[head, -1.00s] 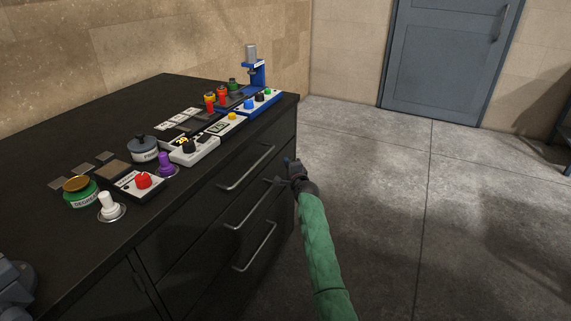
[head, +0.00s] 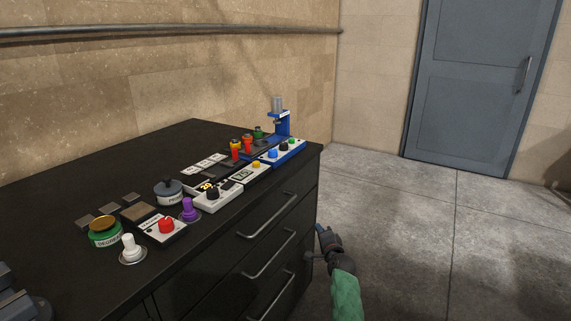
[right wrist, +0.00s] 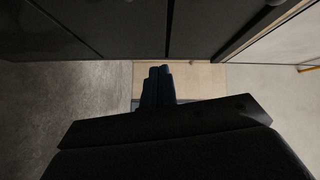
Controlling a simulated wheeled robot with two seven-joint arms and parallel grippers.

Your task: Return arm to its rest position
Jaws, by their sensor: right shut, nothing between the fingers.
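My right gripper (head: 322,236) is shut and empty. In the head view it is low, just right of the dark cabinet's drawer front, below the worktop level and apart from the things on top. In the right wrist view its blue fingers (right wrist: 157,86) lie together with nothing between them. My right arm (head: 345,292) comes up from the bottom edge in a green sleeve. At the lower left corner of the head view a grey part (head: 20,300) shows, likely of my left arm; the left gripper's fingers do not show.
The black cabinet (head: 60,205) carries a blue press (head: 281,126), a green degreaser tin (head: 104,232), a grey pot (head: 169,190), a red-knob box (head: 166,228) and several control boxes. Drawer handles (head: 268,255) stick out near my right gripper. The floor (head: 400,225) to the right is clear.

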